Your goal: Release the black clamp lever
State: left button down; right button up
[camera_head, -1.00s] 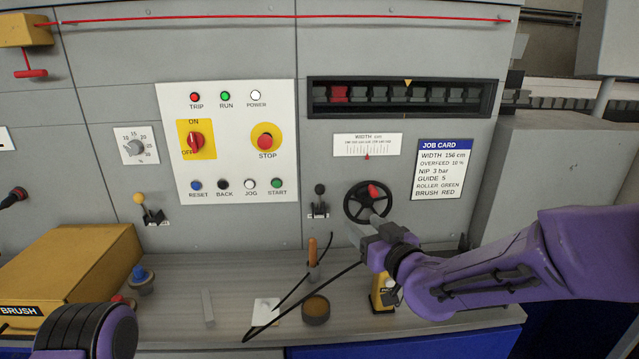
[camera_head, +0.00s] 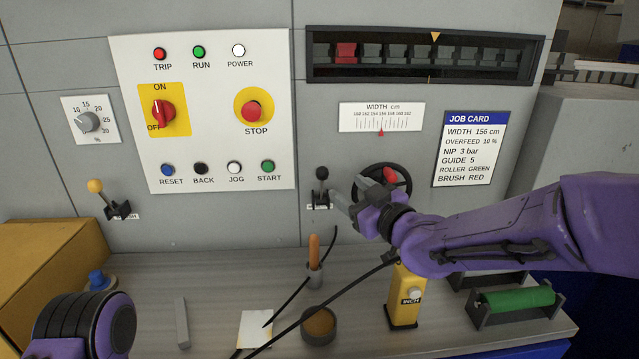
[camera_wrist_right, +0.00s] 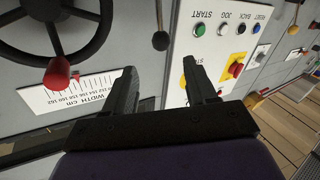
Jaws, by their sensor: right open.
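The black clamp lever (camera_head: 321,175) has a round black knob and stands upright on the grey panel, left of the handwheel (camera_head: 404,178). My right gripper (camera_head: 343,197) is open and empty, just right of the lever in the head view. In the right wrist view the lever's knob (camera_wrist_right: 160,41) shows beyond the open fingers (camera_wrist_right: 160,78), roughly in line with the gap between them. It looks apart from both fingers. Only a rounded wrist part of my left arm shows at the lower left; its gripper is out of view.
The handwheel with its red knob (camera_wrist_right: 57,72) is close beside my right gripper. Below are a wooden-handled tool (camera_head: 314,252), a round dark pot (camera_head: 319,325), a yellow INCH pendant (camera_head: 406,295) and black cable. A yellow-knobbed lever (camera_head: 96,187) is far left.

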aim_at(326, 176)
jog(key=p+x, duration=0.3)
jog(key=x, duration=0.7)
jog(key=shift+a+f, duration=0.1)
jog(key=shift+f, duration=0.1)
jog(key=shift+w+a+f, duration=0.1)
jog(key=shift+w+a, duration=0.05)
jog(key=shift+w, duration=0.35)
pick_arm(q)
jog(key=r, duration=0.2)
jog(key=shift+w+r, duration=0.2)
jog(key=shift+r, duration=0.15)
pick_arm(e)
jog(key=shift+s, duration=0.1)
grip_shut()
